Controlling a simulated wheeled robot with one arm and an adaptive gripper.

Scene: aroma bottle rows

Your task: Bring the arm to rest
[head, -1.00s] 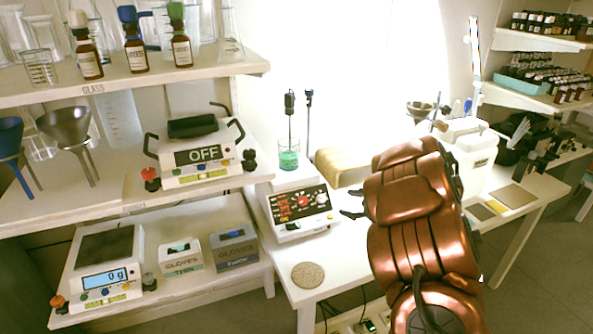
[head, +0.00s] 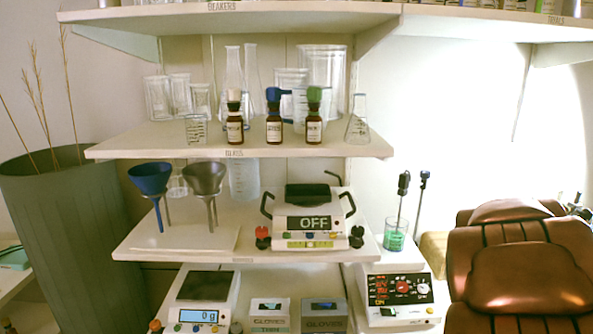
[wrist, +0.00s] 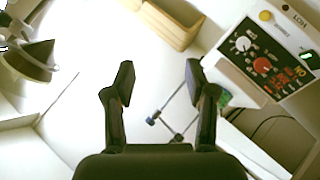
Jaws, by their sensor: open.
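My gripper (wrist: 158,85) shows in the wrist view with its two dark fingers spread apart and nothing between them.
Shelves at the left and middle hold three brown bottles (head: 274,122), glassware, two funnels (head: 204,182), a device reading OFF (head: 308,222), a scale (head: 200,300) and glove boxes.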

